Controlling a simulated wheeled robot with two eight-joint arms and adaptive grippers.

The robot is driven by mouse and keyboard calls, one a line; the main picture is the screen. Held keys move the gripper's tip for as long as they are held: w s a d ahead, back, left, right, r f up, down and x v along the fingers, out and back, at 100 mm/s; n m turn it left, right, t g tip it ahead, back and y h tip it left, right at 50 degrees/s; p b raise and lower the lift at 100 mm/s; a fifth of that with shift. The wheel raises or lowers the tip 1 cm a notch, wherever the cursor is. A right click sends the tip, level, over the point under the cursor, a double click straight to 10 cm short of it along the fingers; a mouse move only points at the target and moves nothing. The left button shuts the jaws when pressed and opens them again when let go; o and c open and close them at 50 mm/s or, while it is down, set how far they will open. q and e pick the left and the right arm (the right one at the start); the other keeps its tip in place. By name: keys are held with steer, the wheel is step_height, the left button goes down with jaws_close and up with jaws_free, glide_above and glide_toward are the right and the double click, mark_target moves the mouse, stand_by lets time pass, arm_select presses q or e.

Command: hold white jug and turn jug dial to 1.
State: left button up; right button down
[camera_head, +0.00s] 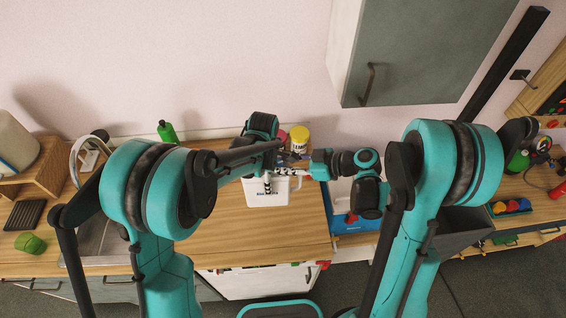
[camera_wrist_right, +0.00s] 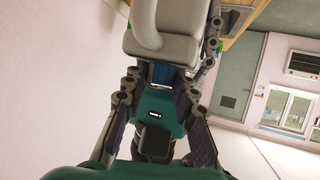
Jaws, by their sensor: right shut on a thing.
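The white jug (camera_head: 255,199) stands upright near the middle of the wooden counter in the head view, with dark lettering on its front. It also shows at the top of the right wrist view (camera_wrist_right: 160,48), with its thick curved handle. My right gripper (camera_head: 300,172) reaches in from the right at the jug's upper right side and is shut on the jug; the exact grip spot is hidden. My left gripper (camera_head: 268,182) points down in front of the jug's top. Its fingers are too small to tell open from shut. I cannot make out the dial or its setting.
A yellow-lidded jar (camera_head: 299,137) and a green bottle (camera_head: 167,132) stand at the back by the wall. A grey cabinet (camera_head: 425,55) hangs above. The counter front is clear.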

steer(key=shift+s+a+m+t+h, duration=0.15)
steer(key=shift+m+t+h, duration=0.75)
steer(key=shift+m+t, duration=0.6)
steer(key=c, duration=1.2)
jaws_free()
steer(key=shift+v, duration=4.1)
